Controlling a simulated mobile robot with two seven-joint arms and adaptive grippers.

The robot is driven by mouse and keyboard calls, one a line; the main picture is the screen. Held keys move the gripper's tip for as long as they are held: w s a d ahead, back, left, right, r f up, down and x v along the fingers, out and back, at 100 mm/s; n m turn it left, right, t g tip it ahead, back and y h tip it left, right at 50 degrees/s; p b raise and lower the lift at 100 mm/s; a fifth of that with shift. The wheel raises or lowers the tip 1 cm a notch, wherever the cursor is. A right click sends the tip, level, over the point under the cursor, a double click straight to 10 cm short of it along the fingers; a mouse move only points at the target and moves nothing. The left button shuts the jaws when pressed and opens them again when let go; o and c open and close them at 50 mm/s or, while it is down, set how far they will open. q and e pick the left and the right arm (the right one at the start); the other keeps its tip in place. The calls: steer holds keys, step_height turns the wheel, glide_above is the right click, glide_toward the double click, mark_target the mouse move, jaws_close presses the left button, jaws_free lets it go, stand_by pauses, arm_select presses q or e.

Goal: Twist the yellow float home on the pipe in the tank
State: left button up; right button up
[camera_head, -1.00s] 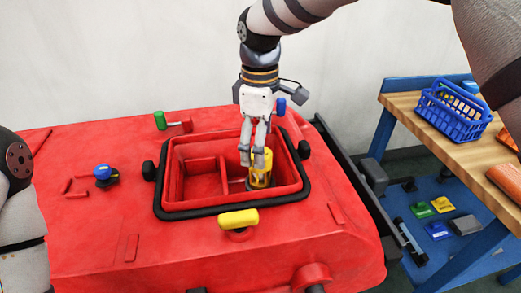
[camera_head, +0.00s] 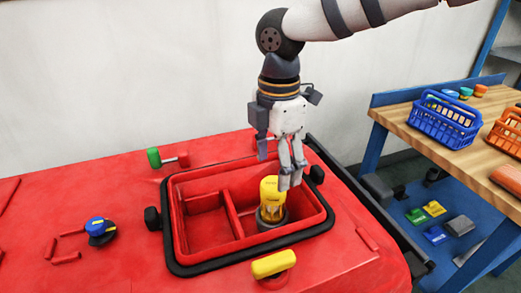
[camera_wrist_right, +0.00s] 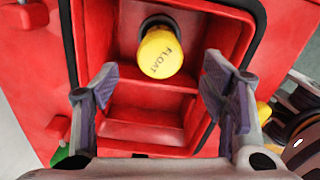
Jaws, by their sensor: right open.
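The yellow float (camera_head: 269,191) stands upright in the right compartment of the red tank (camera_head: 190,262), on a grey round pipe fitting (camera_head: 272,222). Its cap shows from above in the wrist view (camera_wrist_right: 160,54), marked "FLOAT". My right gripper (camera_head: 290,180) is at the float's upper right in the head view. In the wrist view its two fingers (camera_wrist_right: 163,92) are spread wide with nothing between them, and the float lies beyond the fingertips, apart from them. How far the float sits down on the pipe I cannot tell. My left gripper is out of view.
A black-rimmed opening with inner dividers surrounds the float. A yellow handle (camera_head: 273,264), a blue knob (camera_head: 100,230) and a green-ended lever (camera_head: 154,158) stand on the red top. A bench with a blue basket (camera_head: 446,120) stands at right.

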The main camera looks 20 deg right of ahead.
mark_target(274, 198)
step_height(274, 198, down, 9)
steer(key=shift+f+b, duration=0.2)
steer(key=shift+b, duration=0.1)
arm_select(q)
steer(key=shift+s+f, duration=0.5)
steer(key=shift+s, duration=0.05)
arm_select(e)
steer(key=c, duration=1.3)
steer(key=shift+o, duration=0.2)
